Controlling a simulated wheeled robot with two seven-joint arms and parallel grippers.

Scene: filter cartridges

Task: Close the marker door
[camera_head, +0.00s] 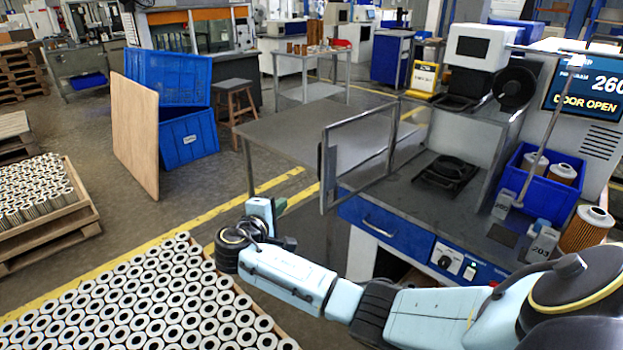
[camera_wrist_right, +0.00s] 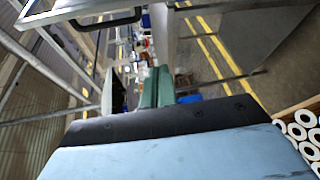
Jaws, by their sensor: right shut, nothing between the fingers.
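The marker door (camera_head: 390,124) is a clear panel in a grey metal frame. It stands swung open at the left front of the marking machine, with a dark handle (camera_head: 321,160) on its outer edge. The screen (camera_head: 588,92) reads "DOOR OPEN". My right gripper (camera_head: 281,206) is left of and below the door's free edge, apart from it. Its green fingers (camera_wrist_right: 156,88) are shut and empty in the right wrist view, where a framed edge with a dark handle (camera_wrist_right: 106,20) shows at upper left. My left gripper is not in view.
A blue bin (camera_head: 547,181) with filter cartridges stands on the machine's right. A grey table (camera_head: 290,135) stands behind the door. The marker bed (camera_head: 447,172) sits inside the machine.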

